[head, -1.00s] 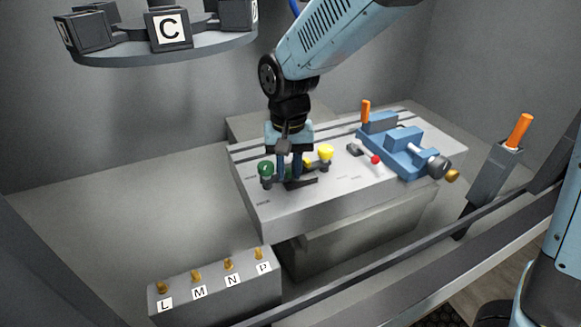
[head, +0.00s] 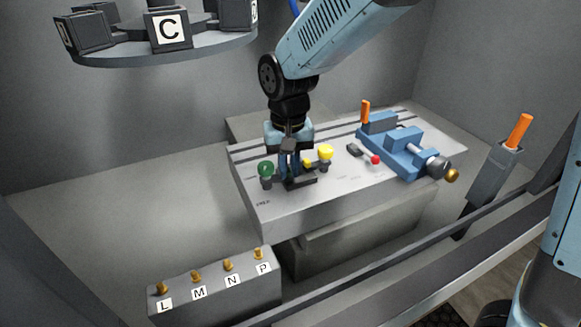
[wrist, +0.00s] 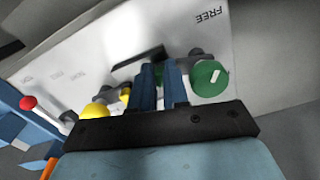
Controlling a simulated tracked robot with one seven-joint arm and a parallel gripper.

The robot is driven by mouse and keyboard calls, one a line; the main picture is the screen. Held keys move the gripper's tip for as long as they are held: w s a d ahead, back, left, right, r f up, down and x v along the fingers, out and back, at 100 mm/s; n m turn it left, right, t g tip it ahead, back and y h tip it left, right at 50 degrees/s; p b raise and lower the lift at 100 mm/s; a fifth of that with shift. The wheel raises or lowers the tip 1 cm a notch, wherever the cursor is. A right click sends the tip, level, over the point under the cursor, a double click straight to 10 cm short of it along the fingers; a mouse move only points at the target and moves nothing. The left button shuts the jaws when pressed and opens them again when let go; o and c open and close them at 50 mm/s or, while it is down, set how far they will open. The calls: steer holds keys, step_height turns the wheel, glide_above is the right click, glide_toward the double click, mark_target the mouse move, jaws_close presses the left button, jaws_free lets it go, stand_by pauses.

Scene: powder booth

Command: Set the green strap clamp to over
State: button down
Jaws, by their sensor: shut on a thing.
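The green strap clamp shows as a round green knob (head: 265,168) on a dark post, at the front left of the grey slotted table (head: 262,222). Its green top is large in the wrist view (wrist: 209,78), just right of my fingers. My gripper (head: 290,174) points down beside the knob, between it and a yellow knob (head: 325,153). Its blue fingers (wrist: 160,82) are close together and shut on the clamp; the grip itself is mostly hidden. A dark block (head: 301,182) lies at the fingertips. The word FREE is printed on the table near the green knob.
A blue vise (head: 400,142) with an orange handle and a red ball-ended lever (head: 375,159) stand to the right. A labelled peg block (head: 215,287) is in front. A carousel (head: 165,48) hangs upper left. An orange-handled holder (head: 497,172) stands at right.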

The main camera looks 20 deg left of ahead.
mark_target(289, 171)
stand_by(0.3)
steer(key=c, duration=1.4)
jaws_free()
steer(key=shift+r, duration=0.1)
step_height(289, 171, up, 14)
steer(key=shift+f, duration=0.25)
steer(key=shift+w, duration=0.1)
